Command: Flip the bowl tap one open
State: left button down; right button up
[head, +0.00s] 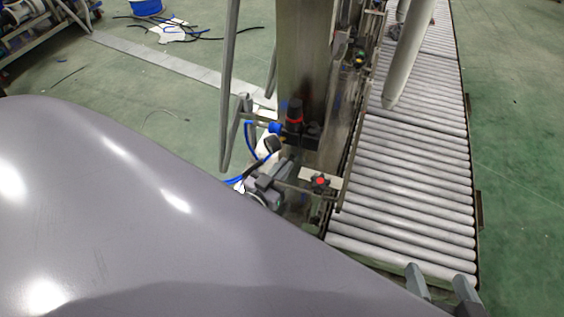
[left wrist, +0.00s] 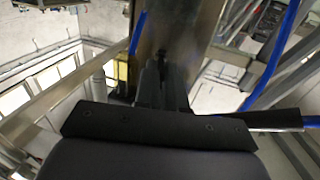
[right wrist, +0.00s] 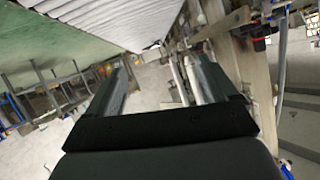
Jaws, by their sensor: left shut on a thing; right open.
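My left gripper (left wrist: 162,75) has its dark fingers close together in the left wrist view, at the foot of the steel column. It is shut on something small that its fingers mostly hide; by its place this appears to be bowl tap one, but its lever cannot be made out. In the head view a large smooth grey surface, my own arm by its look, fills the lower left, and I cannot clearly make out the left fingertips there. My right gripper (head: 437,272) is open and empty above the near end of the rollers; its spread fingers also show in the right wrist view (right wrist: 160,62).
The steel column (head: 303,55) carries a black fitting with a red ring (head: 294,112) and blue hoses (head: 249,135). A red knob (head: 320,181) sits beside a roller conveyor (head: 405,190) on the right. The green floor right of it is clear.

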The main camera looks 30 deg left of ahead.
pick_arm(q)
jog(key=c, duration=1.2)
grip_release()
jog(key=s+p, duration=0.2)
jog(key=s, duration=0.5)
jog(key=shift+s, duration=0.1)
pick_arm(e)
jog(key=shift+s+d+r+h, duration=0.15)
jog(key=shift+d+h, duration=0.1)
jog(key=shift+d, duration=0.25)
jog(key=shift+s+d+r+h, duration=0.15)
jog(key=shift+d+h, duration=0.1)
jog(key=shift+d, duration=0.25)
